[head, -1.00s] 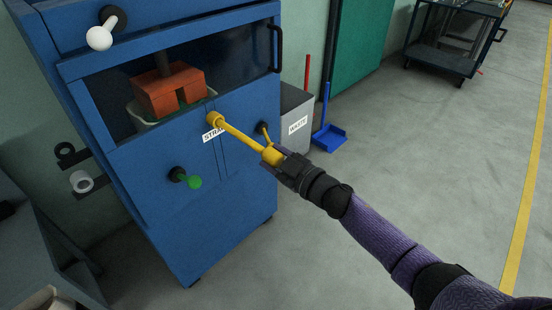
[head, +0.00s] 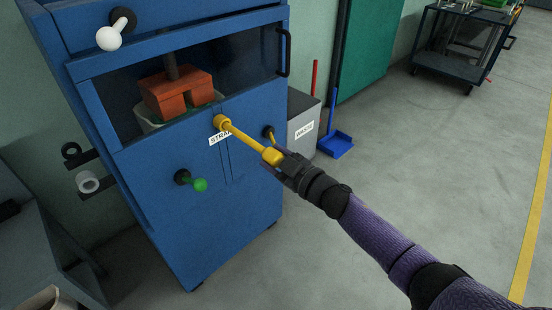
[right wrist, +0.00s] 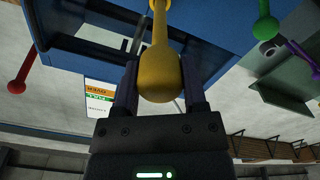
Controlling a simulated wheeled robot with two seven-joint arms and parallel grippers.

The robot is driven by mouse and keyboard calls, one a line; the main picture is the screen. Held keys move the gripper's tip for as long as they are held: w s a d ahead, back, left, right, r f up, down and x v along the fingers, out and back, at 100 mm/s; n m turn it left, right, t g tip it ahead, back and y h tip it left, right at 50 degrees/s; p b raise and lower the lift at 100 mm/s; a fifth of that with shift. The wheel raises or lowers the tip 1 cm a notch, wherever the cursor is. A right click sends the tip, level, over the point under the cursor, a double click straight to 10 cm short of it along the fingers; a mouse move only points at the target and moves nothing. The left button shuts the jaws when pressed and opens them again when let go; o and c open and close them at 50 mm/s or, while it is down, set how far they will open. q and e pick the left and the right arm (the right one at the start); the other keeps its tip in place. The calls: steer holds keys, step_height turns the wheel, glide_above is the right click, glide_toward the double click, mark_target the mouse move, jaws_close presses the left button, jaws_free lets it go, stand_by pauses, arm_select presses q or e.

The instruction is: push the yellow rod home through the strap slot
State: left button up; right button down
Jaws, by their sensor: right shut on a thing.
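The yellow rod (head: 243,139) sticks out at a slant from a yellow round fitting (head: 221,122) on the front of a blue machine (head: 200,230). A white label (head: 217,140) starting "STRA" sits beside the fitting. My right gripper (head: 275,158) is shut on the rod's thick yellow end knob, and a length of rod shows between knob and fitting. In the right wrist view the knob (right wrist: 160,75) sits between the two fingers. The slot's inside is hidden. My left gripper is not in view.
A green-knobbed lever (head: 200,185), a white-knobbed lever (head: 108,38) and a smaller yellow handle (head: 269,134) stick out of the machine. Behind its window sits an orange block (head: 178,92). A grey waste bin (head: 303,128) and blue dustpan (head: 336,144) stand to the right.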

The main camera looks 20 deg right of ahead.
mark_target(263, 148)
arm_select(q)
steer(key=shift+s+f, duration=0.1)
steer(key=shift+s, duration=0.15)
arm_select(e)
steer(key=shift+w+a, duration=0.1)
steer(key=shift+w, duration=0.15)
steer(key=shift+w, duration=0.1)
steer(key=shift+w+a+b, duration=0.2)
steer(key=shift+w+b, duration=0.1)
steer(key=shift+w, duration=0.05)
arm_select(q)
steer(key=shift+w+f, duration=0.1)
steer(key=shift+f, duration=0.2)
arm_select(e)
steer(key=shift+w+a, duration=0.1)
steer(key=shift+w, duration=0.1)
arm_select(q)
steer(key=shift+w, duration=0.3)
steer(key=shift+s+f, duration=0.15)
arm_select(e)
steer(key=shift+w, duration=0.2)
arm_select(q)
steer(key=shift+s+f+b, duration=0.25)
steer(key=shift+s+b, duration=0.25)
steer(key=shift+b, duration=0.05)
arm_select(e)
steer(key=shift+x, duration=0.8)
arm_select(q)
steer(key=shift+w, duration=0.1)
